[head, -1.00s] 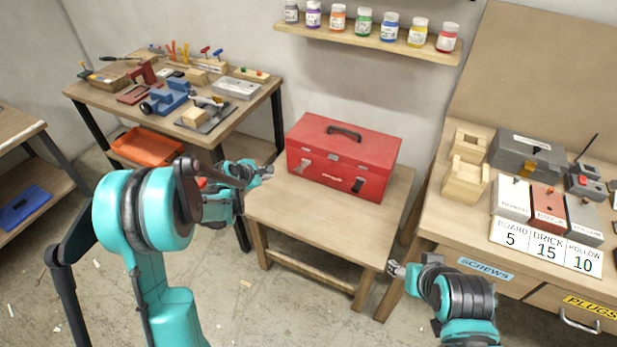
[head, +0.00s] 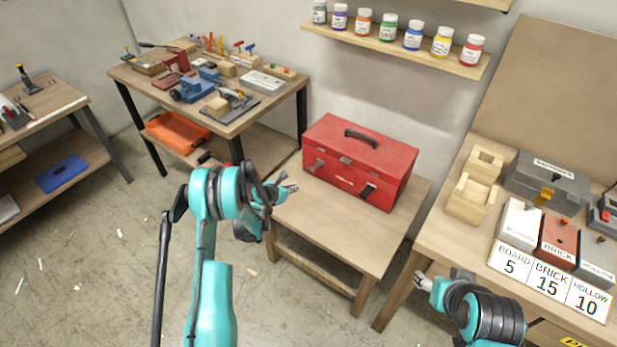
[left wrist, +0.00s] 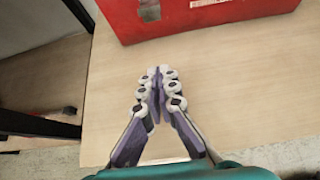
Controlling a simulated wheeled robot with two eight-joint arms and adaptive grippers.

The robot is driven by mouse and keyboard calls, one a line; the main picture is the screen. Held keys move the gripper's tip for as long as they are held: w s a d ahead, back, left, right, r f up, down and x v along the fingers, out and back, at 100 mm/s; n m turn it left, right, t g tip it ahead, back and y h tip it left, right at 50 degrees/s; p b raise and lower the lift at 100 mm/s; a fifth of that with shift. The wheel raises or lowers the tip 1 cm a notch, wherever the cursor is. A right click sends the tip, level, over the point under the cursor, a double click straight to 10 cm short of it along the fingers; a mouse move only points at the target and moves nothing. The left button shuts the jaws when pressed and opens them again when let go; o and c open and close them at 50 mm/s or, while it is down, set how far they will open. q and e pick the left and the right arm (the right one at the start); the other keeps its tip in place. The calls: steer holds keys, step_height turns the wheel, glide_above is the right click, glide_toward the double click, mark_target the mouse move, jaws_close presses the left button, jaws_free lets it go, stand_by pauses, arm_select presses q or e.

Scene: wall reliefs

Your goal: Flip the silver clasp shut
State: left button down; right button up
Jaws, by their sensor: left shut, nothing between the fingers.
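A closed red toolbox (head: 360,160) with a black top handle stands on the small wooden table. A small silver clasp (head: 317,166) is on its front at the left; it also shows at the top of the left wrist view (left wrist: 149,10). A second, darker clasp (head: 368,191) is at the front right. Whether either clasp is latched is too small to tell. My left gripper (head: 289,188) is left of the toolbox, apart from it. In the left wrist view its fingers (left wrist: 157,76) are together and empty, over bare tabletop, short of the clasp. My right gripper (head: 421,282) is low at the table's right side.
The small table (head: 345,225) is bare in front of the toolbox. A tool bench (head: 245,118) stands back left with an orange bin (head: 178,132) below. A workbench (head: 455,225) with boxes and signs stands at right. A shelf of jars (head: 400,48) hangs above.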

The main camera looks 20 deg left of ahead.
mark_target(315, 167)
arm_select(q)
steer(key=shift+w, duration=0.1)
steer(key=b+x, duration=0.4)
steer(key=x, duration=0.6)
steer(key=shift+d+f, duration=0.1)
steer(key=shift+f, duration=0.25)
steer(key=r, duration=0.4)
steer(key=shift+w+d+r+b, duration=0.1)
steer(key=shift+w+r+b, duration=0.15)
steer(key=shift+w+b, duration=0.15)
